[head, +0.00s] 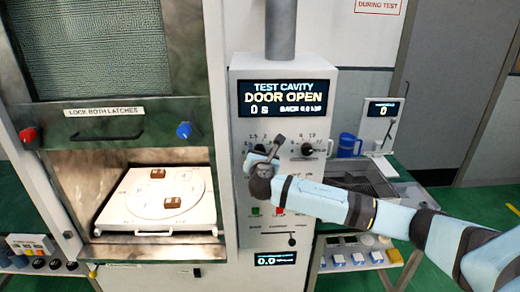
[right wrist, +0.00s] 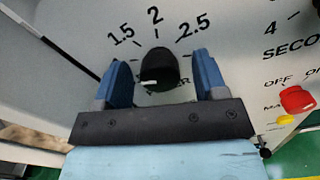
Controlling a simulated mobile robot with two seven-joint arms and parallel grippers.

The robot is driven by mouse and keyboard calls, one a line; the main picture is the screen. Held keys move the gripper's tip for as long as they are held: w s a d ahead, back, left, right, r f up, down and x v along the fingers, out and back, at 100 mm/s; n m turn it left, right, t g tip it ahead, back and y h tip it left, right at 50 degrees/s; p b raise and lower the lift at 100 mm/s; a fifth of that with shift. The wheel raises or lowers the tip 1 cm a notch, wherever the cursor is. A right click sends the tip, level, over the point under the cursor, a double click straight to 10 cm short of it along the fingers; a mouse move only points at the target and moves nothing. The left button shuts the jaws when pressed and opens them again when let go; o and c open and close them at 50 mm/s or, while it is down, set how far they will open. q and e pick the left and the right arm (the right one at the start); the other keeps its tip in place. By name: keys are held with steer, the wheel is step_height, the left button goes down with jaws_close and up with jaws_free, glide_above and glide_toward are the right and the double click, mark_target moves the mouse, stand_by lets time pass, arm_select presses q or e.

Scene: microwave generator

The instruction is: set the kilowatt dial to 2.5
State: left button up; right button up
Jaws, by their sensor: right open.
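The kilowatt dial (right wrist: 159,67) is a black round knob on the pale panel, with 1.5, 2 and 2.5 printed in an arc above it. A short white mark shows low on its face, toward the left; I cannot tell surely which number it stands for. My right gripper (right wrist: 160,80) is open, its blue fingers on either side of the knob, with gaps between them and it. In the head view my right gripper (head: 262,163) is at the panel and mostly covers the dial. My left gripper is not in view.
A second black knob (head: 308,150) sits to the right on the panel. The display (head: 285,98) above reads DOOR OPEN. The open cavity with a white tray (head: 125,205) is at left; a blue mug (head: 348,146) stands at right.

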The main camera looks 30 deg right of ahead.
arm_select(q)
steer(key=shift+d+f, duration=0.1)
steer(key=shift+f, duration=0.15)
arm_select(e)
steer(key=shift+w+d, duration=0.2)
steer(key=shift+w, duration=0.1)
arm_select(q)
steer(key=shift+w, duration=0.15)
arm_select(e)
steer(key=shift+c, duration=0.9)
steer(key=c, duration=0.8)
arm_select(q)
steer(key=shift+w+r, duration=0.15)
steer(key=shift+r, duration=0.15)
arm_select(e)
steer(key=shift+o, duration=0.2)
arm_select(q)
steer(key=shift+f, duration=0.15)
arm_select(e)
steer(key=shift+f, duration=0.1)
